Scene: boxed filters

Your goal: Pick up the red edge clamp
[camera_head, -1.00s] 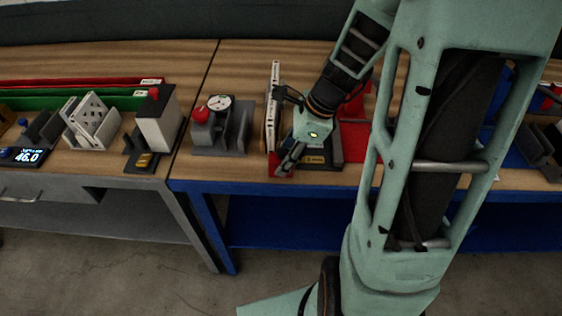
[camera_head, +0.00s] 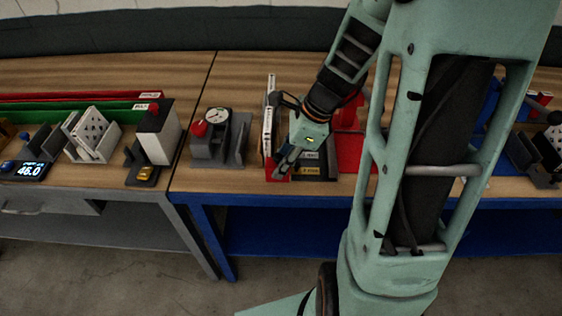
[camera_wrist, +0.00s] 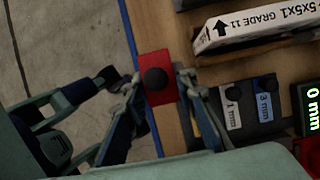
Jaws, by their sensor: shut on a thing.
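The red edge clamp is a small red block with a round black knob, in the wrist view (camera_wrist: 153,62) at the front edge of the bench. In the head view only a little red of it shows beside the fingers. My gripper (camera_wrist: 160,80) has a finger on each side of the clamp and is shut on it. In the head view my gripper (camera_head: 281,172) reaches down to the bench's front edge. The clamp still appears to be at the edge; I cannot tell whether it is lifted.
A white filter box (camera_wrist: 255,26) stands upright close beside the clamp. Dark blocks with numbered labels (camera_wrist: 232,113) sit close by. A dial gauge stand (camera_head: 217,118) is to the left on the blue-framed bench. A red mat (camera_head: 350,150) lies right of my gripper.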

